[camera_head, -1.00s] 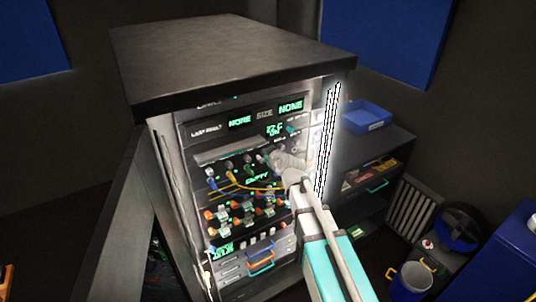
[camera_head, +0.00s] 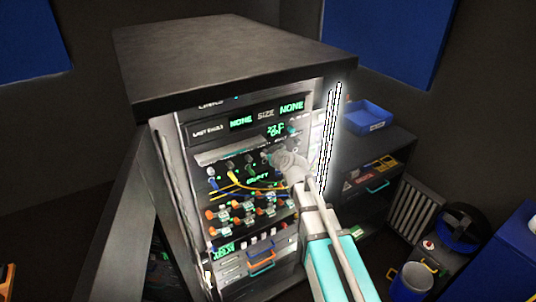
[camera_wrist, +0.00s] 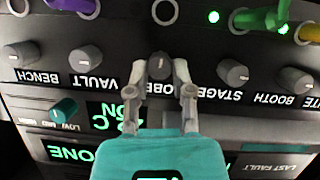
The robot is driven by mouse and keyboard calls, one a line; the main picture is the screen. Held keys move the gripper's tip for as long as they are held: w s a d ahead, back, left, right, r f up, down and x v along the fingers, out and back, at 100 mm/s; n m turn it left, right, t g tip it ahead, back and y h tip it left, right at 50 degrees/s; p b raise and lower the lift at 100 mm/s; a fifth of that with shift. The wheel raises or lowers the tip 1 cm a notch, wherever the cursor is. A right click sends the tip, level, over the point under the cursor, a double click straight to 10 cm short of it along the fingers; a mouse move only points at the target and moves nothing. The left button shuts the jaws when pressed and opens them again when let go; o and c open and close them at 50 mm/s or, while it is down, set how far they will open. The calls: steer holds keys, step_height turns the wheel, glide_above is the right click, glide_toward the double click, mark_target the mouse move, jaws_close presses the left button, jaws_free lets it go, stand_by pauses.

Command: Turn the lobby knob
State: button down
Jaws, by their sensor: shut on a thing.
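The lobby knob (camera_wrist: 160,66) is a dark grey round knob in a row of like knobs. The panel lettering is upside down in the wrist view, and the knob's label is partly hidden. My gripper (camera_wrist: 164,78) has one finger on each side of the knob and is shut on it. In the head view my gripper (camera_head: 284,160) reaches the upper right of the lit panel (camera_head: 222,120) and hides the knob there.
Close beside are the vault knob (camera_wrist: 85,57) and the stage knob (camera_wrist: 233,73). A teal knob (camera_wrist: 65,109) is near the lower left. Coloured cables (camera_head: 235,186) hang under the knob row. A blue tray (camera_head: 366,116) sits right of the cabinet.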

steer(key=shift+w+d+f+m+g+y+b, duration=0.15)
steer(key=shift+m+g+y+b, duration=0.2)
steer(key=shift+m+y+b, duration=1.15)
steer(key=shift+d+f+m+g+y+b, duration=0.1)
steer(key=shift+m+g+y+b, duration=0.55)
steer(key=shift+m, duration=1.7)
steer(key=shift+w+d+f+m+g+y+b, duration=0.15)
steer(key=shift+m+y+b, duration=0.6)
steer(key=shift+m+y, duration=0.9)
steer(key=shift+s+m+h, duration=0.1)
steer(key=shift+m+h, duration=0.2)
steer(key=shift+m, duration=0.2)
steer(key=shift+c, duration=2.4)
jaws_free()
steer(key=shift+r, duration=0.1)
steer(key=shift+s, duration=0.1)
